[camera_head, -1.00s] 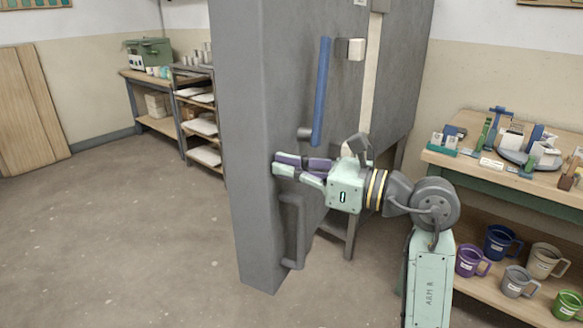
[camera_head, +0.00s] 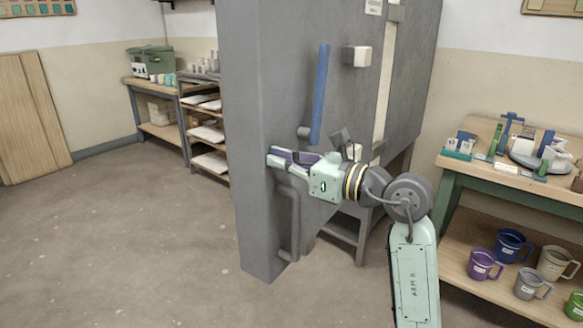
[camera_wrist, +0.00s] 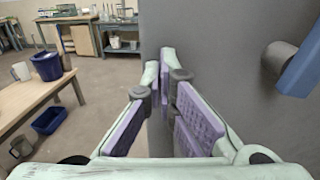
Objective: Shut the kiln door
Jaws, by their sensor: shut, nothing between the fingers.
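The kiln door is a tall, thick grey slab (camera_head: 247,110) standing ajar in the head view. It carries a blue upright handle bar (camera_head: 320,95) and a lower grey bar (camera_head: 294,225). My gripper (camera_head: 270,156) is at the door's face near its free edge, below the blue bar. In the wrist view the door (camera_wrist: 225,40) fills the right, with part of the blue bar (camera_wrist: 303,65) at far right. There my gripper's purple-padded fingers (camera_wrist: 167,78) are shut and empty, close to the door's edge. I cannot tell whether they touch it.
A bench with mugs below (camera_head: 510,245) stands at right. A shelf rack (camera_head: 205,130) and a workbench (camera_head: 155,128) stand behind at left. In the wrist view a table with a blue bucket (camera_wrist: 46,66) is at left. The floor (camera_head: 130,230) left of the door is clear.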

